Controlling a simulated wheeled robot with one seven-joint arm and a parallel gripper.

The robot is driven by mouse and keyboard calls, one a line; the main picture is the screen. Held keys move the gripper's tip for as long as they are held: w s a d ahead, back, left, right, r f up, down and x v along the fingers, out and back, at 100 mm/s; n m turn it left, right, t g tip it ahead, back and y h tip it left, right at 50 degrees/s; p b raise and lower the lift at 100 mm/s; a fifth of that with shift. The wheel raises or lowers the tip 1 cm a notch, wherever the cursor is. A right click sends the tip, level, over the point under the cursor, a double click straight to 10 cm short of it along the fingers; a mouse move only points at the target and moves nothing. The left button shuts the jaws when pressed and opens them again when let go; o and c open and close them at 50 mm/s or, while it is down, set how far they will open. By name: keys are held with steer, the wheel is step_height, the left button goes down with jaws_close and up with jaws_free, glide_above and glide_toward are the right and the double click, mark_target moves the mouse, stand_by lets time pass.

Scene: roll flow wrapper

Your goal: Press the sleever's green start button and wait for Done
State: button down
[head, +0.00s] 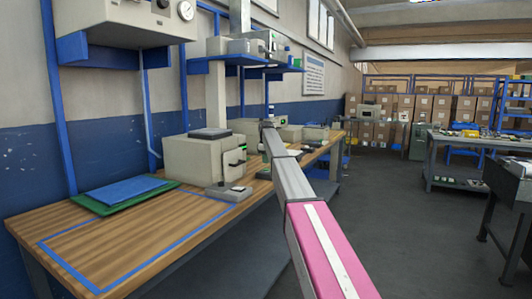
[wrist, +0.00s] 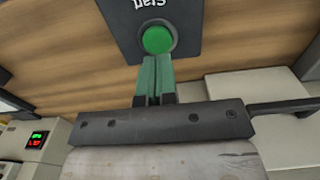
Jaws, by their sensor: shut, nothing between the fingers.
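In the wrist view a round green button (wrist: 158,40) sits on a dark panel (wrist: 191,22) with white lettering, seen upside down and partly cut off. My gripper (wrist: 155,62) has its two green fingers closed together with nothing between them. The fingertips overlap the button's near edge in the picture; I cannot tell whether they touch it. A small display (wrist: 37,140) with green and red characters is at lower left; its text is too small to read surely. In the head view my arm reaches over the bench, and the button and fingertips cannot be made out.
The wooden bench (head: 150,235) carries a beige machine (head: 200,160), a small grey box (head: 228,192) and a blue-and-green mat stack (head: 125,192). A blue shelf (head: 255,61) hangs above. The bench's near left part is clear. Grey floor (head: 390,230) is open at right.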

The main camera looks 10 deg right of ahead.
mark_target(266, 170)
steer(key=shift+f, duration=1.75)
steer(key=shift+s+f, duration=0.15)
steer(key=shift+f, duration=0.85)
steer(key=shift+r, duration=0.5)
step_height(266, 170, up, 14)
